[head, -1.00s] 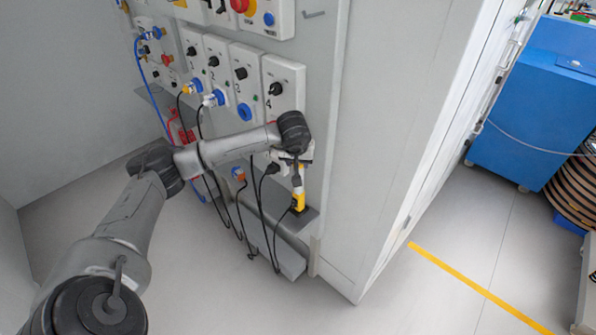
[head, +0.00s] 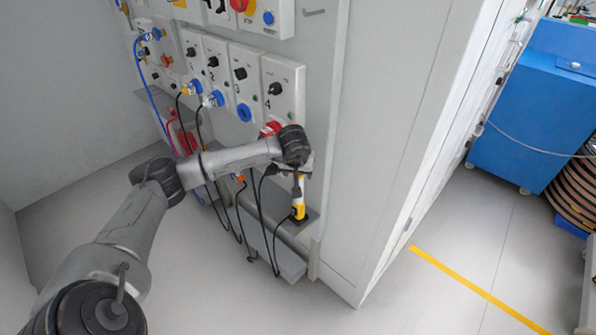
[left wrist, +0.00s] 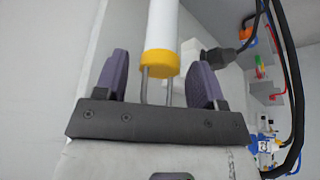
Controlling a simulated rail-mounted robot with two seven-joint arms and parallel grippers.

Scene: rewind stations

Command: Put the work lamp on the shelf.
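The work lamp (head: 299,190) is a white tube with yellow ends. It stands about upright at the right end of the grey shelf (head: 312,216), with a dark part at its foot. Whether it rests fully on the shelf is hard to tell. My left gripper (left wrist: 155,58) is above the lamp. In the left wrist view the lamp's yellow end (left wrist: 160,63) and a thin metal loop lie between the two purple finger pads, with gaps on both sides. The fingers look open. In the head view my wrist hides the lamp's top. My right gripper is not in view.
A wall panel with numbered switch boxes (head: 284,88) stands behind my arm. Black cables (head: 262,215) hang close left of the lamp. An orange plug (head: 239,178) is farther left. A cabinet corner rises to the right, with open floor beyond it.

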